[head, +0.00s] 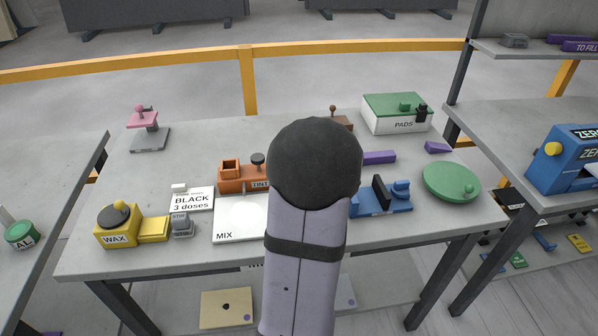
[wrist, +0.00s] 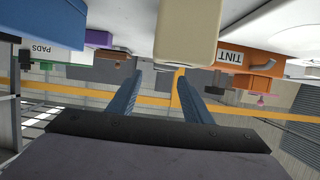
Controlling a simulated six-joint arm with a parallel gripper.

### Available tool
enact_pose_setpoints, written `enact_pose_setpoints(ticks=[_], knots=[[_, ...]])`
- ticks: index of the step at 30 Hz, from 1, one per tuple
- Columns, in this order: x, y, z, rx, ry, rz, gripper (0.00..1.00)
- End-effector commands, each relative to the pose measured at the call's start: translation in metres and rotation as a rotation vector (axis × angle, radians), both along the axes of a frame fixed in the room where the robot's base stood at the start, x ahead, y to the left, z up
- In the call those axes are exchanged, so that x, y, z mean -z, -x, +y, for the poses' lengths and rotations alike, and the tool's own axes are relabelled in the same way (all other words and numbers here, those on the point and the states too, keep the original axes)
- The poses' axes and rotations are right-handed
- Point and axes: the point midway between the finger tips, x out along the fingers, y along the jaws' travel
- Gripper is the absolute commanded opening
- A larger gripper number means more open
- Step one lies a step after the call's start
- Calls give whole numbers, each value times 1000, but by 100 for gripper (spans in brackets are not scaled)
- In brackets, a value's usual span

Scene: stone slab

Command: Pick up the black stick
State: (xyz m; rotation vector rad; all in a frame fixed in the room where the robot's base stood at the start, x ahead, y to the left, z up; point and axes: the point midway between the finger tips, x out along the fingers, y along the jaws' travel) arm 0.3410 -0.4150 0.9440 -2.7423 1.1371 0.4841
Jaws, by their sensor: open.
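A dark upright piece (head: 379,192) stands in a blue holder (head: 372,209) right of my arm in the head view. It may be the black stick, but I cannot be sure. My gripper (wrist: 158,75) shows in the wrist view with two blue fingers apart and nothing between them. In the head view my own arm hides the gripper. The wrist picture is upside down. A pale beige block (wrist: 187,35) shows close by, just beyond the right finger. A blue block (wrist: 40,22) is at upper left. No black stick is clear there.
An orange TINT block (head: 240,178), a white MIX board (head: 240,232), a BLACK 3 doses card (head: 192,200) and a yellow WAX box (head: 116,226) lie left of my arm. A green-lidded PADS box (head: 397,113) and a green disc (head: 450,182) are at right.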

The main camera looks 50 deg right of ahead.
Motion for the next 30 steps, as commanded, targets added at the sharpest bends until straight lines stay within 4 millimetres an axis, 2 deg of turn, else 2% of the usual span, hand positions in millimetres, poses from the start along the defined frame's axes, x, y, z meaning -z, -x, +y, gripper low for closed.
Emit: enact_pose_setpoints(ticks=[15,25,26,30], knots=[[18,-32,-28,-2,0,2,45],[20,-34,-32,0,1,1,45],[20,-34,-32,0,1,1,41],[20,-34,-31,0,1,1,7]])
